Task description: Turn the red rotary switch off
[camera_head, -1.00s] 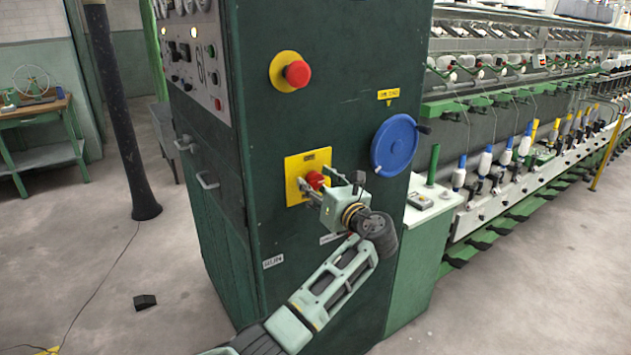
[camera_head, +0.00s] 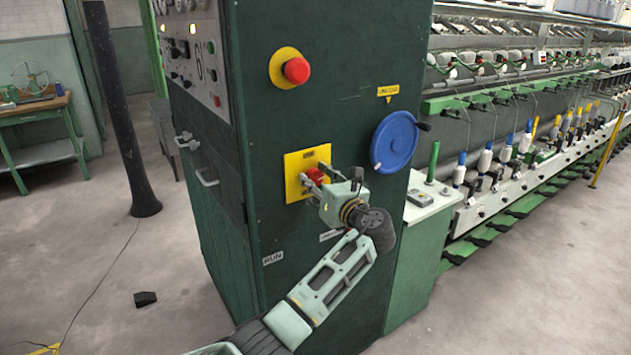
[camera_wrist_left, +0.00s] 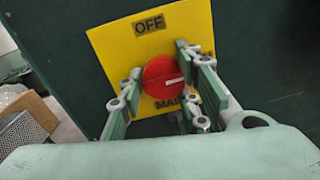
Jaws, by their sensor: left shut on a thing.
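The red rotary switch (camera_head: 316,174) sits on a yellow plate (camera_head: 293,165) on the front of a dark green cabinet. In the left wrist view the red knob (camera_wrist_left: 164,72) has a white pointer line aimed right. The OFF label (camera_wrist_left: 150,24) is above the knob; the lettering below it is partly covered. My left gripper (camera_head: 313,181) is shut on the knob, with one finger on each side. The right finger hides part of the plate's right side. My right gripper is not in view.
A red button on a yellow disc (camera_head: 297,70) is above the switch. A blue handwheel (camera_head: 394,142) projects to its right. A spinning machine with bobbins (camera_head: 505,148) extends right. A dark pole (camera_head: 125,130) stands left. The floor in front is mostly clear.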

